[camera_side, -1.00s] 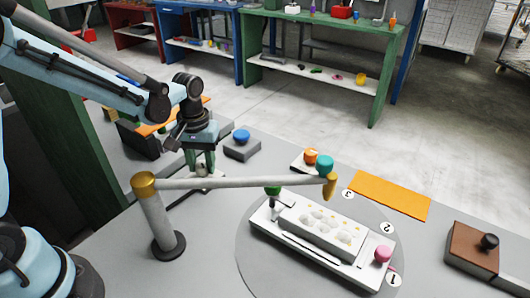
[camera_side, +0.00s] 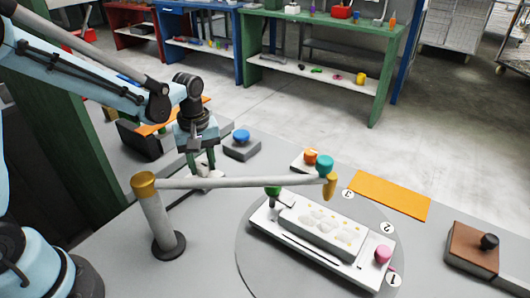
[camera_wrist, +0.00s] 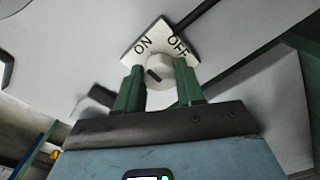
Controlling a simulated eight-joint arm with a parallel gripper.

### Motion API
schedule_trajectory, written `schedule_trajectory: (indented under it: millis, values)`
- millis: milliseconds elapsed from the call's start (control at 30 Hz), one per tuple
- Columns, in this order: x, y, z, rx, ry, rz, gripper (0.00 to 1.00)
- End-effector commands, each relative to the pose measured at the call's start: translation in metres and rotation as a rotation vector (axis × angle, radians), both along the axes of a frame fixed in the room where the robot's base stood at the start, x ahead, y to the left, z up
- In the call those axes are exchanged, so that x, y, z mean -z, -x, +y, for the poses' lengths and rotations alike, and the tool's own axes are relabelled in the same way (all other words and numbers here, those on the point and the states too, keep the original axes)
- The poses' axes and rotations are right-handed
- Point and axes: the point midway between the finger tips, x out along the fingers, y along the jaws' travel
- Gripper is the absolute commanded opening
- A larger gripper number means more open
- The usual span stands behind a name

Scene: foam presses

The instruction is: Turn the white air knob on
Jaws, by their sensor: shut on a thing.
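The white air knob (camera_wrist: 158,70) is round with a dark pointer mark. It sits on a white plate (camera_wrist: 133,53) lettered ON at left and OFF at right in the wrist view. The mark lies slantwise on the knob; I cannot tell firmly which word it points to. My gripper (camera_wrist: 160,88) has its green fingers on either side of the knob, shut on it. In the side view my gripper (camera_side: 202,168) points down at the white plate (camera_side: 208,183), behind the grey swing arm; the knob is hidden there.
The grey swing arm (camera_side: 245,182) runs from a post (camera_side: 158,225) close in front of my gripper. A white mould (camera_side: 315,262) lies on a round turntable at right. A blue button box (camera_side: 241,147) stands just behind right. A brown box (camera_side: 472,250) stands far right.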

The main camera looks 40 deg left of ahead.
Motion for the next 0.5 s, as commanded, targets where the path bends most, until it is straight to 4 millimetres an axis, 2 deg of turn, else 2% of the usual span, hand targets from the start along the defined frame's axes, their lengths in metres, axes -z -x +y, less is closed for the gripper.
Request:
schedule_trajectory:
  millis: [300, 333, 467, 500]
  values:
    - [0.0001, -0.0005, 0.0002, -0.003, 0.0, -0.002, 0.07]
    - [0.0001, -0.0005, 0.0002, -0.003, 0.0, -0.002, 0.42]
    - [0.0001, -0.0003, 0.0001, -0.002, 0.0, -0.001, 0.62]
    - [0.0001, -0.0002, 0.0002, -0.002, 0.0, -0.001, 0.63]
